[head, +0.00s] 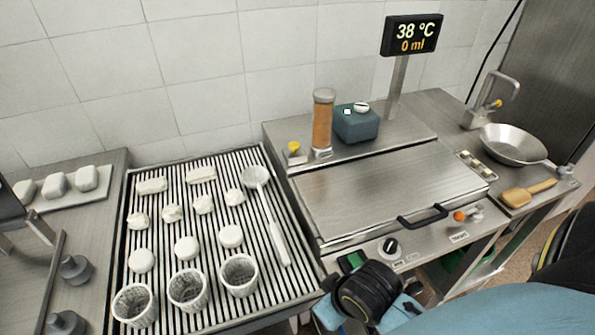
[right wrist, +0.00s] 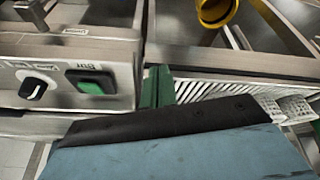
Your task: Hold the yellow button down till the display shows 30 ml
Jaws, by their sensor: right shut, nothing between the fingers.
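The yellow button (head: 294,147) stands on the back left of the steel machine (head: 380,190), beside an orange-brown cylinder. The display (head: 410,35) on a post behind the machine reads 38 °C and 0 ml. My right gripper (head: 368,292) is in front of the machine's front panel, near the black knob and the green switch, well apart from the yellow button. It is shut and empty; its fingertips are not clear in the head view. Its blue body with a black strip fills the bottom of the right wrist view (right wrist: 170,150). My left gripper is not in view.
A ribbed tray (head: 275,160) at left holds white pieces, a ladle and perforated cups. The panel has a black knob (head: 389,247) and a green switch (right wrist: 90,85). A teal box (head: 356,124) sits at the back. A pan (head: 513,145) and wooden paddle (head: 528,194) lie at right.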

